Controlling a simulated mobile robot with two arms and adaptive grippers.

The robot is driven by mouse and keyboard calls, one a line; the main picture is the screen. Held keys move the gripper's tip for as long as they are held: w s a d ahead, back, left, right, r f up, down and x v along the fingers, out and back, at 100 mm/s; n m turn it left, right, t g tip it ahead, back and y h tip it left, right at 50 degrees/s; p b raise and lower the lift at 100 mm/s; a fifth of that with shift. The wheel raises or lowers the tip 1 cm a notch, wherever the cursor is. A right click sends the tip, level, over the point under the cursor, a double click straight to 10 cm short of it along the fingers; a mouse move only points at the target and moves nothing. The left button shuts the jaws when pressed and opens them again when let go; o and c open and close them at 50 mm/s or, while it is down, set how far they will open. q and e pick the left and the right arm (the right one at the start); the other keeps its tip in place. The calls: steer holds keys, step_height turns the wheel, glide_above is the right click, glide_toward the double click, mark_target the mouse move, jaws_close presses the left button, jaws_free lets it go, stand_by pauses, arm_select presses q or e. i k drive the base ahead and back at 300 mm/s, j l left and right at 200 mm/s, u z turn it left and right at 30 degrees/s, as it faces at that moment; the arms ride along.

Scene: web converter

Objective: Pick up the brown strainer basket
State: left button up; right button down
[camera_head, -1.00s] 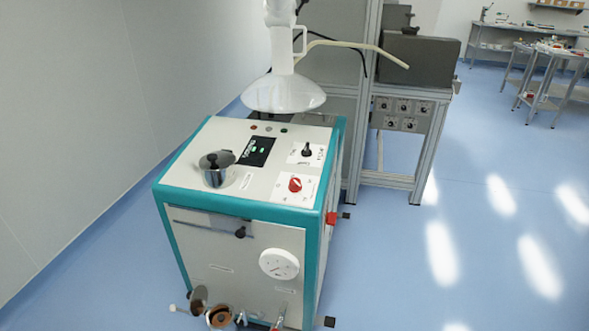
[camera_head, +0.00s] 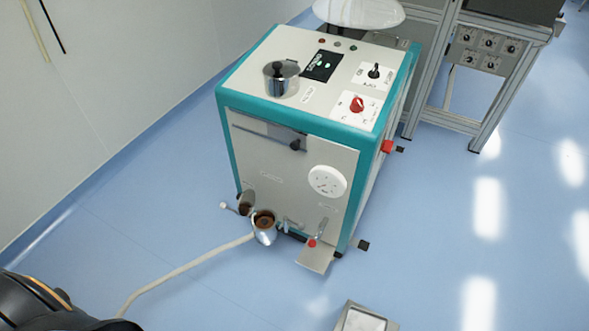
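A small metal cup (camera_head: 264,236) sits low at the front of the teal-and-white machine (camera_head: 290,165). Inside its rim is a round brown part (camera_head: 264,219), which looks like the brown strainer basket, though it is too small to be sure. A round metal lid or flap (camera_head: 246,202) stands open just left of the cup. Neither of my grippers shows in the view. A dark rounded piece at the lower left corner may be part of my own body.
A pale hose (camera_head: 185,268) runs from the cup across the blue floor to the lower left. A small metal shelf (camera_head: 315,258) juts from the machine's lower front. A metal tray (camera_head: 365,318) is at the bottom edge.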

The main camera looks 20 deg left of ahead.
mark_target(264, 223)
steer(key=k+l+u, duration=0.15)
steer(key=l+u, duration=0.25)
steer(key=k+l+u, duration=0.2)
steer(key=u, duration=0.2)
steer(key=k+l+u, duration=0.25)
steer(key=l+u, duration=0.15)
